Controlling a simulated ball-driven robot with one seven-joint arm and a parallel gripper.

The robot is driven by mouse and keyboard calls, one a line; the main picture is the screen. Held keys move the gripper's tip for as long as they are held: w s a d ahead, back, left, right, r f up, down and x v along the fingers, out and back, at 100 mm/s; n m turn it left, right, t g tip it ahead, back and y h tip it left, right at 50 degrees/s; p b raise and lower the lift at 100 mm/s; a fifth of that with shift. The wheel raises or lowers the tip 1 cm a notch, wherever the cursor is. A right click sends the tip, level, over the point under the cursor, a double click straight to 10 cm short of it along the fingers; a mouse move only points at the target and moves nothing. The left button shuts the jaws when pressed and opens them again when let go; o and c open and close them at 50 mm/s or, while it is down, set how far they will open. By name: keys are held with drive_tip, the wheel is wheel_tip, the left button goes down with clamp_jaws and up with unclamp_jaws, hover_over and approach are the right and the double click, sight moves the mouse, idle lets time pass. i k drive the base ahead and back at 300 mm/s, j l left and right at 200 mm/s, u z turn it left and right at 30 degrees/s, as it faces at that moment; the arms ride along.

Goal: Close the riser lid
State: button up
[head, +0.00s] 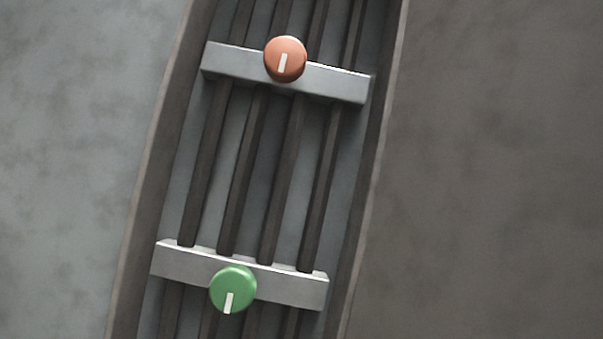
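An open riser channel (262,140) runs from top to bottom through the middle of the head view, tilted a little. Several dark cables or pipes run along inside it. Two grey crossbars hold them, an upper bar (335,84) and a lower bar (180,262). An orange knob (285,58) with a white mark sits on the upper bar. A green knob (233,288) with a white mark sits on the lower bar. I cannot make out a lid. My gripper is not in view.
The channel has raised dark side walls, the left wall (160,170) and the right wall (372,150). A mottled light grey surface (70,150) lies to the left. A darker brown-grey surface (490,170) lies to the right. Both look bare.

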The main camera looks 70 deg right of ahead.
sight(486, 222)
drive_tip(key=u, duration=0.45)
drive_tip(key=k+u, duration=0.1)
drive_tip(key=u, duration=0.4)
drive_tip(key=k+u, duration=0.1)
drive_tip(key=u, duration=0.85)
drive_tip(key=k+j+u, duration=0.15)
drive_tip(key=j+u, duration=0.15)
drive_tip(key=u, duration=0.2)
drive_tip(key=j+z, duration=0.1)
drive_tip(key=z, duration=0.8)
drive_tip(key=k+j+z, duration=0.1)
drive_tip(key=z, duration=0.3)
drive_tip(key=j+z, duration=0.1)
drive_tip(key=z, duration=0.35)
drive_tip(key=k+z, duration=0.1)
drive_tip(key=z, duration=0.8)
drive_tip(key=k+z, duration=0.15)
drive_tip(key=z, duration=0.25)
